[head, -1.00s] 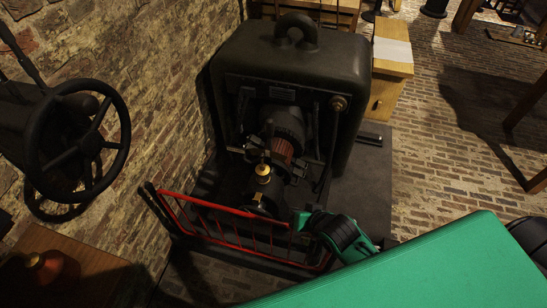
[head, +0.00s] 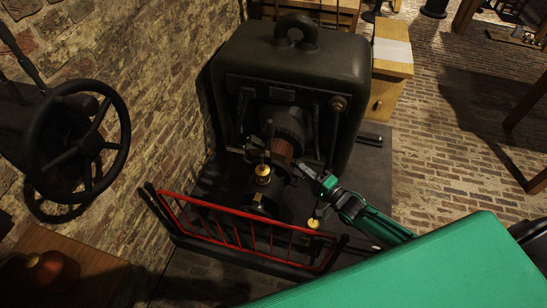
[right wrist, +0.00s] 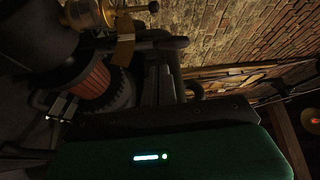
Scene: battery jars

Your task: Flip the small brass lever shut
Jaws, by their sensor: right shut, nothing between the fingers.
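The dark machine (head: 290,75) has a brass cup-like fitting (head: 262,171) on its small front housing. A brass piece shows at the top of the right wrist view (right wrist: 90,14), with a flat brass tab (right wrist: 125,48) below it. A small round brass part (head: 313,223) sits near the red railing. I cannot tell for sure which brass piece is the lever, or its position. My right gripper (head: 306,168) is shut and empty, right of the copper-coloured coil (head: 282,152). My left gripper is out of view.
A red railing (head: 240,228) runs across the machine's front. A black handwheel (head: 78,140) is at the left by the brick wall. A green surface (head: 400,270) fills the lower right. The brick floor at the right is mostly clear.

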